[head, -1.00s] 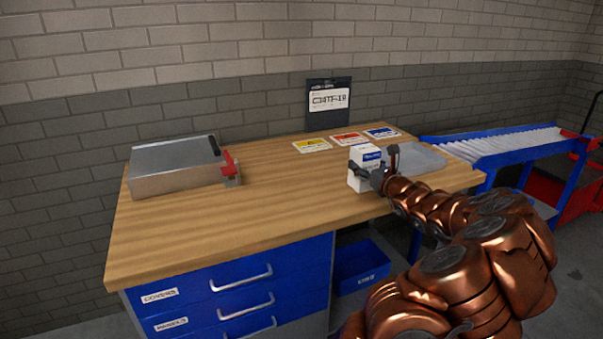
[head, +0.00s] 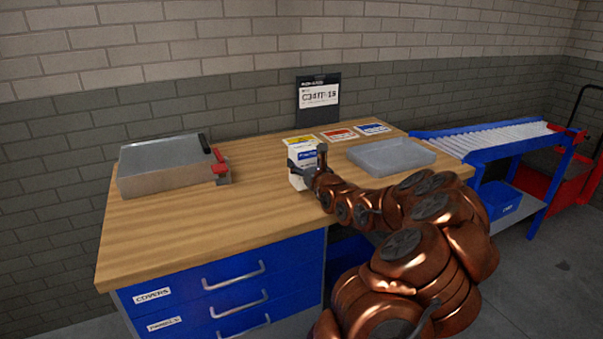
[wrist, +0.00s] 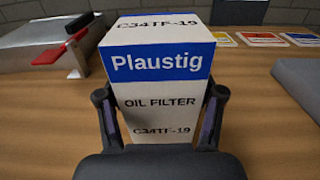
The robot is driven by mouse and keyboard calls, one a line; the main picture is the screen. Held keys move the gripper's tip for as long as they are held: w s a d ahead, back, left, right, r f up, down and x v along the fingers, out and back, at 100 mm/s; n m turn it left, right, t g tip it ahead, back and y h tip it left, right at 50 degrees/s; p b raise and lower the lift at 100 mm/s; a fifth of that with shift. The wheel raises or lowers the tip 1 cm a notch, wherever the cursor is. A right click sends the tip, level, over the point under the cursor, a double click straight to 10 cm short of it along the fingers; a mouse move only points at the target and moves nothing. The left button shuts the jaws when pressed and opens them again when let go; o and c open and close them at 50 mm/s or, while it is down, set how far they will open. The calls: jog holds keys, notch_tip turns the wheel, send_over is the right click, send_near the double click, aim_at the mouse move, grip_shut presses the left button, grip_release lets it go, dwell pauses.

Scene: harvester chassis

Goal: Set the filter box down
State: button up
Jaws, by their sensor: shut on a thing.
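The filter box (head: 303,157) is a white carton with a blue band. In the wrist view the box (wrist: 160,103) reads "Plaustig", "OIL FILTER" and "C34TF-19", and it stands upright. My gripper (head: 308,173) is shut on it, one finger on each side; the gripper also shows in the wrist view (wrist: 160,118). The box is over the middle of the wooden workbench (head: 190,225). I cannot tell whether its base touches the wood. Its lower end is partly hidden by my gripper.
A grey metal case (head: 165,165) with red latches stands at the left. A grey tray (head: 392,157) lies at the right. Yellow, red and blue cards (head: 340,134) lie at the back, below a sign (head: 319,98). Bare wood lies between case and box. A blue roller conveyor (head: 490,145) stands beyond.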

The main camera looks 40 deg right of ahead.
jog(key=shift+w+a+f+p, duration=0.15)
jog(key=shift+f+p, duration=0.15)
jog(key=shift+f, duration=1.45)
jog(key=shift+f, duration=0.1)
jog(key=o, duration=1.6)
jog(key=shift+c, duration=0.2)
jog(key=shift+b+v, duration=0.95)
jog(key=shift+v, duration=5.05)
